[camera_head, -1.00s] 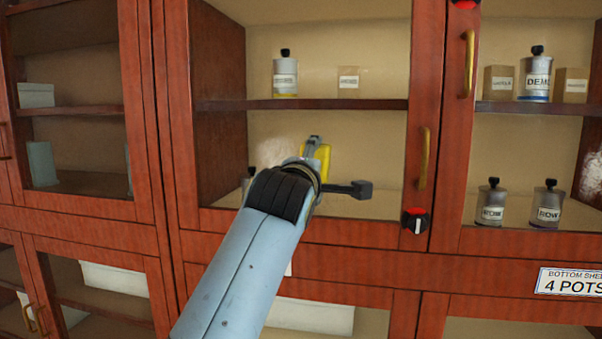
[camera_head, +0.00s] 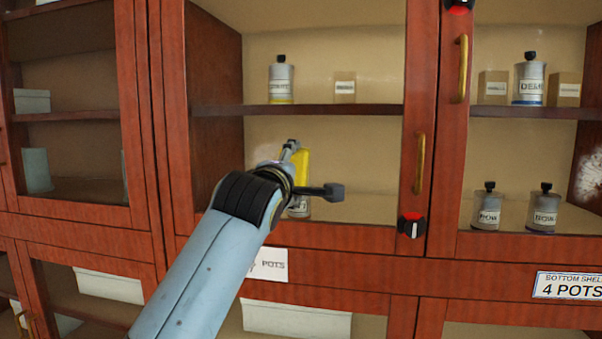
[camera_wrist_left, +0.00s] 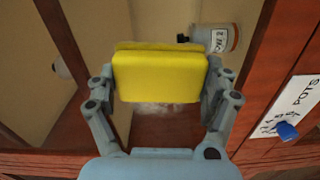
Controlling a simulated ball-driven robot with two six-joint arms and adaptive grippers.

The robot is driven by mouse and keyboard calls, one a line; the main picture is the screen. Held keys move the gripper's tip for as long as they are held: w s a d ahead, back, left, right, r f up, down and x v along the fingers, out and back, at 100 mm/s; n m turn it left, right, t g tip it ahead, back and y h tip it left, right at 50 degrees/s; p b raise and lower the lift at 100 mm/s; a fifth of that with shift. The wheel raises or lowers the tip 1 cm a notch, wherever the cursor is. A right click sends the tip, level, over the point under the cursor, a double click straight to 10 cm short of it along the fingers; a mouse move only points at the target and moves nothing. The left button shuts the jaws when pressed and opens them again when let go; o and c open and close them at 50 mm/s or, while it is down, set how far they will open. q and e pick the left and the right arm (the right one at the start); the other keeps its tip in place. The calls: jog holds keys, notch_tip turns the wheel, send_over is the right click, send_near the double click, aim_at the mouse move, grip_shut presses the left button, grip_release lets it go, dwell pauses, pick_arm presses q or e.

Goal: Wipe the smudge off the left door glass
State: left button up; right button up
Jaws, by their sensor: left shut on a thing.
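My left gripper (camera_head: 292,160) is shut on a yellow sponge (camera_head: 302,168) in front of the left door glass (camera_head: 360,150). The sponge (camera_wrist_left: 160,75) spans both fingers in the left wrist view. A faint whitish smudge (camera_wrist_left: 155,108) shows just past the sponge's lower edge there. In the head view only a pale trace of it shows beside the gripper, and my arm covers part of that area. I cannot tell whether the sponge touches the glass. My right gripper is not in view.
The left door has a brass handle (camera_head: 420,163) and a black-and-red knob (camera_head: 411,226). Labelled pots stand on shelves behind the glass, including one (camera_wrist_left: 215,38) near the sponge. Another white smudge (camera_head: 589,165) shows at the far right.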

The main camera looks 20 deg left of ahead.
aim_at(255, 159)
pick_arm(q)
jog(key=shift+s+a+r+p, duration=0.2)
jog(key=shift+s+a+r, duration=0.1)
jog(key=shift+a, duration=1.1)
jog(key=shift+s+a+r+p, duration=0.2)
jog(key=shift+s+a+r, duration=0.15)
jog(key=shift+a, duration=1)
jog(key=shift+s+a+r+p, duration=0.2)
jog(key=shift+s+a+r, duration=0.1)
jog(key=shift+a, duration=1.1)
jog(key=shift+w+d+f, duration=0.1)
jog(key=shift+w+d, duration=0.1)
jog(key=shift+d, duration=0.7)
jog(key=shift+w+d+f, duration=0.1)
jog(key=shift+w+d, duration=0.05)
jog(key=shift+d, duration=0.7)
